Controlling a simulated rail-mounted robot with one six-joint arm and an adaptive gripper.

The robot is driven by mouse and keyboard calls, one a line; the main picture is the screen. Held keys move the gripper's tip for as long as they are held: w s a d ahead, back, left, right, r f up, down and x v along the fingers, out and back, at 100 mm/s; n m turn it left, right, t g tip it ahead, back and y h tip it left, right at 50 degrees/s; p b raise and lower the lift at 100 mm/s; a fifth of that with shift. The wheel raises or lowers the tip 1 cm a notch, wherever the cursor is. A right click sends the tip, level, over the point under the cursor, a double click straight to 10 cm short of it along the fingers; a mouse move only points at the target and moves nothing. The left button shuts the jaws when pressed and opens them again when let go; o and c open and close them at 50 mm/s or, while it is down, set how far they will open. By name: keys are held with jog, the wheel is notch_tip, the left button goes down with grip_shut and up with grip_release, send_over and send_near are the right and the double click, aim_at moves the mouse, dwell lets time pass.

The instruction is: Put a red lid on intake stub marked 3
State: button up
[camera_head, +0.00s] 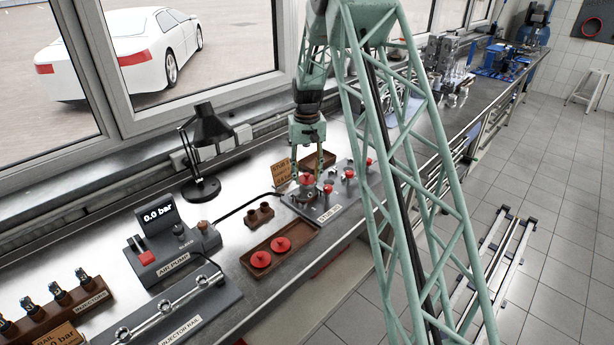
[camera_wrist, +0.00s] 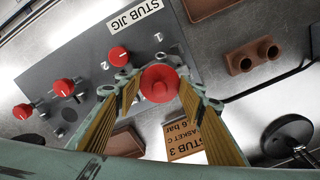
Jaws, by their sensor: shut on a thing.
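My gripper (camera_head: 307,168) is over the near left end of the grey stub jig (camera_head: 325,209) and is shut on a red lid (camera_head: 306,180). In the wrist view the held red lid (camera_wrist: 159,84) sits between the two ribbed fingers, over the jig's edge. A metal stub shows just under it in the head view; I cannot tell whether the lid is seated or just above. Two more red lids (camera_head: 261,259) (camera_head: 282,244) lie in a brown tray (camera_head: 250,267). A sign (camera_wrist: 184,139) reading "STUB 3" and "GASKET C" stands beside the jig.
A brown two-cup holder (camera_head: 259,215), a black lamp (camera_head: 203,188) and an air pump (camera_head: 170,262) reading 0.0 bar stand to the left. Another brown tray (camera_head: 318,162) lies behind the jig.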

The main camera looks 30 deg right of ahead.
jog(key=o, duration=0.7)
jog(key=shift+o, duration=0.2)
jog(key=shift+r, duration=0.1)
jog(key=shift+r+p, duration=1.45)
jog(key=shift+r, duration=2.2)
